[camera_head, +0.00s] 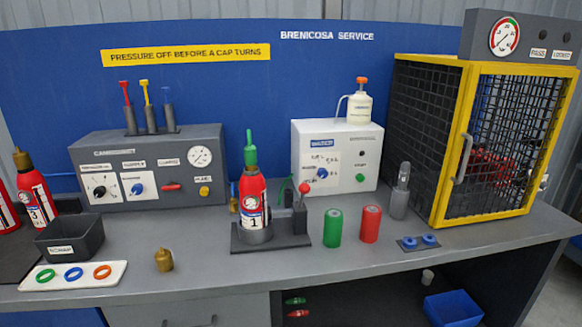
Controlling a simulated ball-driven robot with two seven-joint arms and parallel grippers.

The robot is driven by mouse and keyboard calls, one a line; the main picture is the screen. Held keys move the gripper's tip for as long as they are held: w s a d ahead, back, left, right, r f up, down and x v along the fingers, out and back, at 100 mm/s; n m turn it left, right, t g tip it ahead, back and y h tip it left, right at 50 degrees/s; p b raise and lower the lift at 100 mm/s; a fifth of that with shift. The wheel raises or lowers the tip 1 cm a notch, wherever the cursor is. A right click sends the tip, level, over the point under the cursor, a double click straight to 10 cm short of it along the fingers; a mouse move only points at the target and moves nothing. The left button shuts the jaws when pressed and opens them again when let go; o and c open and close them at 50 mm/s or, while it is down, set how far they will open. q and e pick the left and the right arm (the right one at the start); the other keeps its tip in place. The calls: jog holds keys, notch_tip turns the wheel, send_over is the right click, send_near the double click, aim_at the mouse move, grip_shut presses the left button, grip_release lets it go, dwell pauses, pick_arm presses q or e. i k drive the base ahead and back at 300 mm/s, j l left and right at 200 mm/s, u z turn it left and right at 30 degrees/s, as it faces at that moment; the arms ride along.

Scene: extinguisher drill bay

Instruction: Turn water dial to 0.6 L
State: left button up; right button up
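The water dial (322,173) is a small blue knob on the front of the white dispenser box (346,141), which stands on the bench back right of centre. Small marks are printed above the knob, but they and its pointer are too small to read. A green button (360,177) sits to the right of the dial. A white bottle (360,107) with an orange top and a bent spout stands on the box. Neither of my grippers shows in this view.
A red extinguisher (253,205) with a green top stands in a dark holder (260,243), front left of the white box. Green (333,228) and red (371,224) cylinders stand before the box. A yellow-framed cage (455,140) is at right, a grey control box (150,170) at left.

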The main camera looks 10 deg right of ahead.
aim_at(323, 173)
jog(key=i+j+z, duration=0.1)
jog(key=j+z, duration=0.15)
jog(key=z, duration=0.2)
jog(key=i+j+z, duration=0.1)
jog(key=j+z, duration=0.15)
jog(key=z, duration=0.2)
jog(key=j+z, duration=0.3)
jog(key=z, duration=0.45)
